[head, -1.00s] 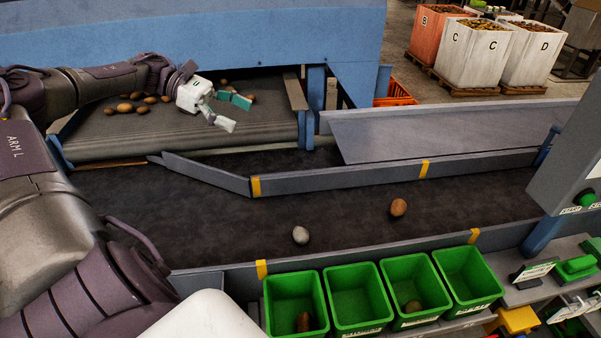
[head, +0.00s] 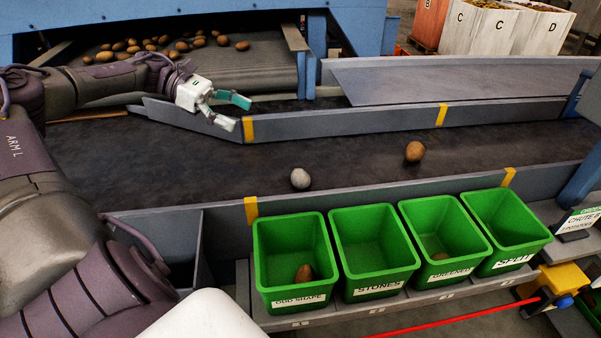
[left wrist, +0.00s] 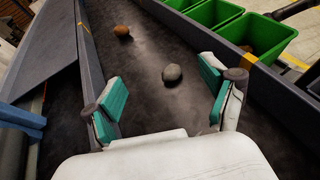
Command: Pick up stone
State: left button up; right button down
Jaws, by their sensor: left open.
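The stone (head: 300,179) is a grey, rounded lump on the dark conveyor belt, near the belt's front wall. My left gripper (head: 238,112) is open and empty, above the belt by the far guide rail, up and left of the stone in the head view. In the left wrist view the stone (left wrist: 172,73) lies ahead, between the spread teal fingertips (left wrist: 162,100) and apart from them. A brown potato (head: 414,151) lies farther right on the belt, and it also shows in the left wrist view (left wrist: 122,31). My right gripper is not in view.
Green bins line the belt's front: odd shape (head: 292,287) with a brown potato in it, stones (head: 375,281), greenery (head: 447,268) holding something brownish, and split (head: 513,252). A low guide rail (head: 340,122) bounds the belt's far side. Several potatoes lie on the rear feeder.

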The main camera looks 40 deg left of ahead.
pick_arm(q)
jog(key=b, duration=0.8)
send_near(292, 176)
jog(key=v, duration=0.3)
jog(key=shift+w+a+r, duration=0.15)
jog(key=shift+a+r, duration=0.1)
jog(key=shift+f, duration=0.45)
jog(key=b+x, duration=0.1)
jog(key=x, duration=0.7)
jog(key=shift+b+x, duration=0.75)
jog(key=shift+x, duration=1.95)
jog(key=shift+d+r, duration=0.1)
jog(key=shift+d, duration=0.2)
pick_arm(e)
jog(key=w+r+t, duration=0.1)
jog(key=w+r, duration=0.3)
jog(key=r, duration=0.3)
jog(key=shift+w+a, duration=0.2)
pick_arm(q)
jog(key=c, duration=1.4)
